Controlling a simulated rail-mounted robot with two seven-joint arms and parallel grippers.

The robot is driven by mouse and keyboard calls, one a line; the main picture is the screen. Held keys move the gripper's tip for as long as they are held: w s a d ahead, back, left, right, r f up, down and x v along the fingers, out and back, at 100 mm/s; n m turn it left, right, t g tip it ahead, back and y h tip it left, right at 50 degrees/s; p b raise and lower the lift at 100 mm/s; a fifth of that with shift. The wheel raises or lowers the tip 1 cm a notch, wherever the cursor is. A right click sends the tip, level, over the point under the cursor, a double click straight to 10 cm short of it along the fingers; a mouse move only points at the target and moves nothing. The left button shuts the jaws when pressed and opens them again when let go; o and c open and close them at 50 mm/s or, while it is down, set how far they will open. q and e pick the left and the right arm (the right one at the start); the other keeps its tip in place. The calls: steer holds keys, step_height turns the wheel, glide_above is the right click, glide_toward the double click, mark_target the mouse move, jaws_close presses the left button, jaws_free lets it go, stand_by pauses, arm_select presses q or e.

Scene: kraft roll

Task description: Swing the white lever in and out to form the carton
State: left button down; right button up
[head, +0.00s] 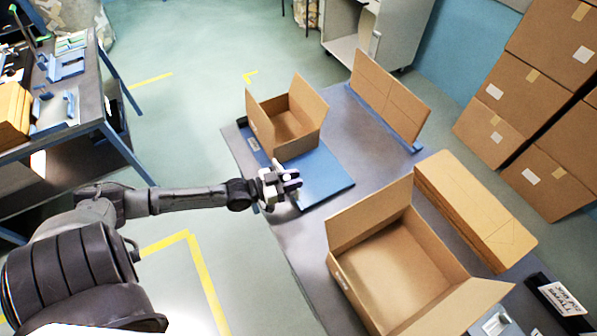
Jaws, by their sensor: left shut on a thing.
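A small open carton (283,147) stands upright on the far left part of the table, at the back of a blue board (325,181). Its flaps stand up and its inside looks empty. My left gripper (288,184) is over the board's near left edge, in front of the carton. It is shut on a small white piece, the white lever (277,165), which shows only as a short end by the fingers. The fingers hide the rest of the lever. My right gripper is out of view.
A larger open carton (393,262) stands at the near right of the grey table (345,130). Flat cardboard (478,212) lies beside it, and sheets (388,97) stand upright in a blue holder at the back. Stacked boxes (545,110) stand behind. A workbench (85,105) is at left.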

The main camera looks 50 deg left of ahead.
arm_select(q)
steer(key=shift+s+r+p, duration=0.3)
steer(key=shift+s+p, duration=0.2)
steer(key=shift+s, duration=0.25)
steer(key=c, duration=1.4)
jaws_free()
steer(key=shift+s, duration=0.1)
steer(key=o, duration=0.4)
steer(key=shift+s+f, duration=0.25)
steer(key=shift+s, duration=0.1)
steer(key=shift+w, duration=0.1)
steer(key=p+v, duration=0.1)
steer(key=v, duration=1.3)
steer(key=shift+p, duration=0.35)
